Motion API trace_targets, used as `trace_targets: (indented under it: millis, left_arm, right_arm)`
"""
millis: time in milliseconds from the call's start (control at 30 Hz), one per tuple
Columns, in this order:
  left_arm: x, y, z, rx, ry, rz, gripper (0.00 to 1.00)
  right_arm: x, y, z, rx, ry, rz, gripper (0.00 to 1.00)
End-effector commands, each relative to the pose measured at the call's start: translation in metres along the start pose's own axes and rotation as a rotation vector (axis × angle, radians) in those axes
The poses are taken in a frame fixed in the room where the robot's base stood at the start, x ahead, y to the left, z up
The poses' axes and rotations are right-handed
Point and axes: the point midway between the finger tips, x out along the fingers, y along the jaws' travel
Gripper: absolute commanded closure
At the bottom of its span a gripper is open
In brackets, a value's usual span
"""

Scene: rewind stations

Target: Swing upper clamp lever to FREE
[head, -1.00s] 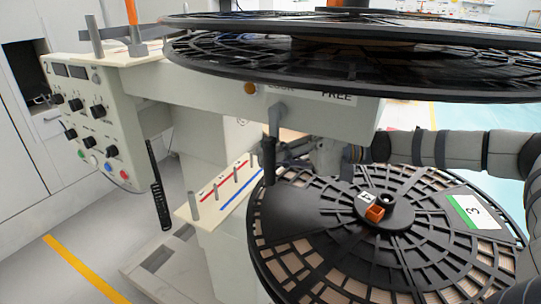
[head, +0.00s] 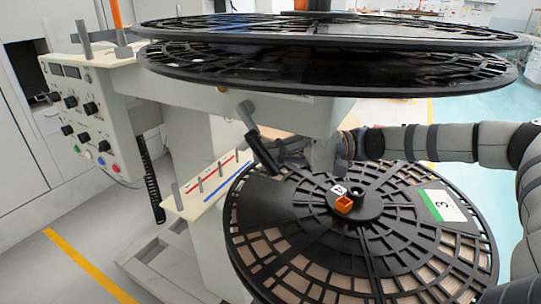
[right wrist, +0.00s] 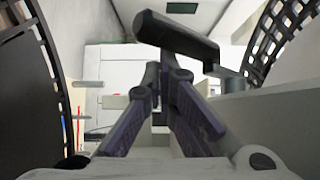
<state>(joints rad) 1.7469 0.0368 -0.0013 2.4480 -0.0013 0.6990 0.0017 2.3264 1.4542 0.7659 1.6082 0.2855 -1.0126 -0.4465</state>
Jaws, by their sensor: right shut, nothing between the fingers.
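The upper clamp lever (head: 262,149), a black grip on a short grey arm, hangs from the pale beam under the upper reel (head: 330,70). It is tilted, its lower end to the right. My right gripper (head: 284,157) is at the right side of the lower part of the grip. The right wrist view shows the lever's black grip (right wrist: 178,36) just past the fingertips. My right gripper (right wrist: 166,70) is shut and empty there; whether it touches the grip I cannot tell. The LOCK and FREE labels are hidden behind the reel. My left gripper is not in view.
The lower reel (head: 440,235), marked 3, with an orange block (head: 344,204) at its hub, lies just below my right arm. The upper reel is close above. A control panel (head: 85,120) stands at left, and a pegged shelf (head: 185,209) is left of the lower reel.

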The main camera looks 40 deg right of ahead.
Motion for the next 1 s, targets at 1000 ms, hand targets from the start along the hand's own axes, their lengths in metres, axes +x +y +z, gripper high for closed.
trace_targets:
  millis: [1000]
  left_arm:
    - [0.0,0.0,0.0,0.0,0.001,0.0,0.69]
  right_arm:
    - [-0.086,-0.001,-0.002,-0.001,0.005,-0.002,1.0]
